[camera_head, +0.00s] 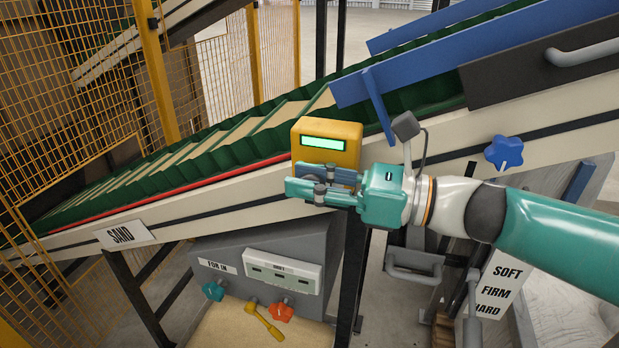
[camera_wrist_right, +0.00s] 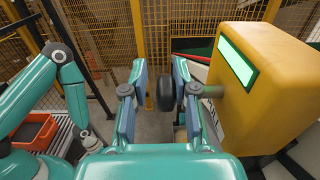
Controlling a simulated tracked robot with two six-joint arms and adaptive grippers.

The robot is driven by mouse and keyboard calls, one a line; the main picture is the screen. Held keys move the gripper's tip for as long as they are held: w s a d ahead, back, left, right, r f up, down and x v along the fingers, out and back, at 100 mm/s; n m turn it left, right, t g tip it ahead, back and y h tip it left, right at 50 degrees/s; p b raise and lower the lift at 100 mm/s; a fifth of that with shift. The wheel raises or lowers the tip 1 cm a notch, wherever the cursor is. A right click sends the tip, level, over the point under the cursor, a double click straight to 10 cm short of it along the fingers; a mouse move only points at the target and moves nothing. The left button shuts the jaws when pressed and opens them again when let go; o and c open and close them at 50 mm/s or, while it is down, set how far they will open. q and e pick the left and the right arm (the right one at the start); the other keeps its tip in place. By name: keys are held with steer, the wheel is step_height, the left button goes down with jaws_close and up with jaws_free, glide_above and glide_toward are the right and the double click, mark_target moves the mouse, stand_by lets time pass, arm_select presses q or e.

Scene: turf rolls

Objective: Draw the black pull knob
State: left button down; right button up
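The black pull knob (camera_wrist_right: 167,90) shows in the right wrist view as a dark disc at the end of a short grey stem from the yellow box (camera_wrist_right: 258,85). My right gripper (camera_wrist_right: 158,84) is open, with the knob in the gap between its fingers, nearer the right finger. A clear gap separates the left finger and the knob; contact on the right side cannot be told. In the head view my right gripper (camera_head: 294,179) lies across the lower front of the yellow box (camera_head: 326,134), below its green display, and the knob is hidden. My left gripper is not in view.
The green conveyor (camera_head: 200,150) slopes up to the right behind the box. Below are a grey cabinet (camera_head: 225,250) with coloured knobs and a yellow lever (camera_head: 264,320). A blue star knob (camera_head: 504,152) sits on the right. Yellow mesh fencing (camera_head: 70,90) stands at left.

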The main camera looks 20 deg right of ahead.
steer(key=shift+o, duration=1.1)
steer(key=shift+s+a, duration=0.1)
steer(key=shift+s+d, duration=0.1)
steer(key=shift+d, duration=0.25)
steer(key=v, duration=1.1)
steer(key=shift+d+f, duration=0.1)
